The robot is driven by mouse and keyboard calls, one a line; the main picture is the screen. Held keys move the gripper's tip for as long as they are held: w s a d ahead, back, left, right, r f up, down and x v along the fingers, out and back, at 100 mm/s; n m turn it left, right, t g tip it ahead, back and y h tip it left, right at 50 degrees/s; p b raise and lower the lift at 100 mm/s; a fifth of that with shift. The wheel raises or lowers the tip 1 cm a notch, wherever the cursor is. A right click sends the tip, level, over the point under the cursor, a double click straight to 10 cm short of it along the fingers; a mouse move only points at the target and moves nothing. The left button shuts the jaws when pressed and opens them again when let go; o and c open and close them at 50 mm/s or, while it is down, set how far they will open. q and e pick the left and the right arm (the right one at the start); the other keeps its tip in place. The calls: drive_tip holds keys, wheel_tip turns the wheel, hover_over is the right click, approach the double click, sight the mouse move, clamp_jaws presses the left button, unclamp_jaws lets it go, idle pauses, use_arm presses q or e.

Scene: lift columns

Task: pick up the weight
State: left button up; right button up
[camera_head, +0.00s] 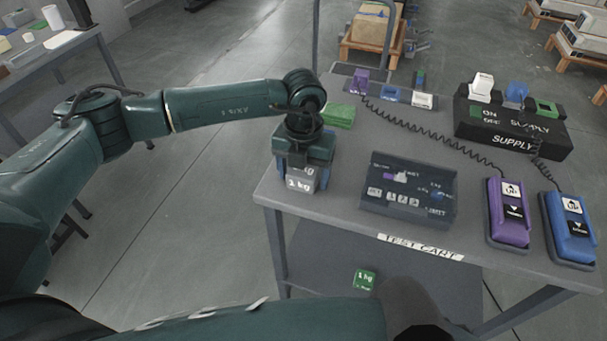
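A grey weight (301,182) marked in kg, its digit hard to read, is at the left front corner of the test cart's top. My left gripper (303,172) points down over it, with one blue finger on each side. The fingers look close to the weight's sides, but I cannot tell whether they press on it. Whether the weight rests on the top or hangs just above it is also unclear. A green 1 kg weight (364,279) lies on the cart's lower shelf. My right gripper is not visible.
The test cart (345,210) carries a dark labelled tray (408,208), a green block (338,115), a black supply box (512,128), and purple (508,213) and blue (568,228) pendants with coiled cords. Another table (50,52) stands at the upper left.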

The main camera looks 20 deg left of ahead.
use_arm(q)
clamp_jaws()
drive_tip(key=shift+w+r, duration=0.1)
drive_tip(key=shift+r, duration=0.1)
idle(0.6)
